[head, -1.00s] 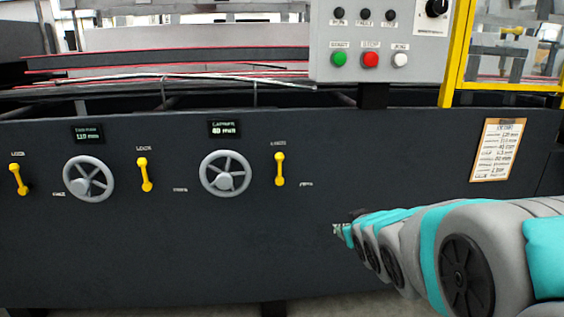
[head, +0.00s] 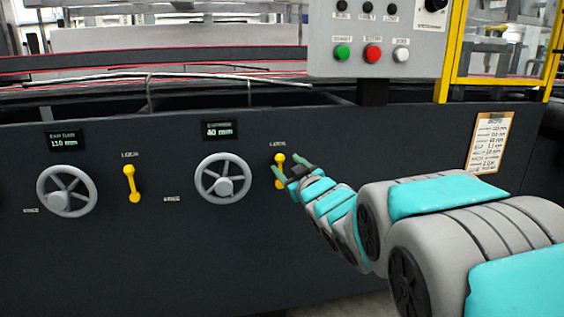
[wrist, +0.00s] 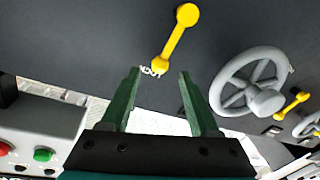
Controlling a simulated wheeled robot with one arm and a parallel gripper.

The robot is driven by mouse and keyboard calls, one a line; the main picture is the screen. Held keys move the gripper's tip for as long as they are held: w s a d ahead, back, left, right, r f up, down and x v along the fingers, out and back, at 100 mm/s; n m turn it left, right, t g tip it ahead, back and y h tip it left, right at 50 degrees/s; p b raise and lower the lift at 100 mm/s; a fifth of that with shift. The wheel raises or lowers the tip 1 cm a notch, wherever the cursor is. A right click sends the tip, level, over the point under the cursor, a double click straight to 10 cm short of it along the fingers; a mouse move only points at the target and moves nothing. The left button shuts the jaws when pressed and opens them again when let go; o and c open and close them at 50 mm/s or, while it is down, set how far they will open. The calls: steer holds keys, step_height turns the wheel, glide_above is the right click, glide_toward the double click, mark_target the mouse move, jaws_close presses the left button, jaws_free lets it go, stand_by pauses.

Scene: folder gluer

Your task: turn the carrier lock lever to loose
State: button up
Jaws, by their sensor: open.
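The yellow lever (head: 279,158) right of the handwheel under the 40 mm display stands upright, its upper knob below a small label. My gripper (head: 290,167) is at this lever in the head view, its fingers hiding part of the lever's lower half. In the wrist view the lever (wrist: 176,36) lies just beyond the fingertips, its near knob and the label close to the gap. My gripper (wrist: 159,74) is open and empty there. I cannot tell whether a finger touches the lever.
The handwheel (head: 223,180) is left of the lever. Another yellow lever (head: 131,184) and handwheel (head: 67,191) are further left. A button box (head: 378,40) hangs above, beside a yellow frame (head: 447,60). The dark panel below is clear.

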mark_target(282, 160)
steer(key=shift+x, duration=2.15)
steer(key=shift+c, duration=0.4)
jaws_close()
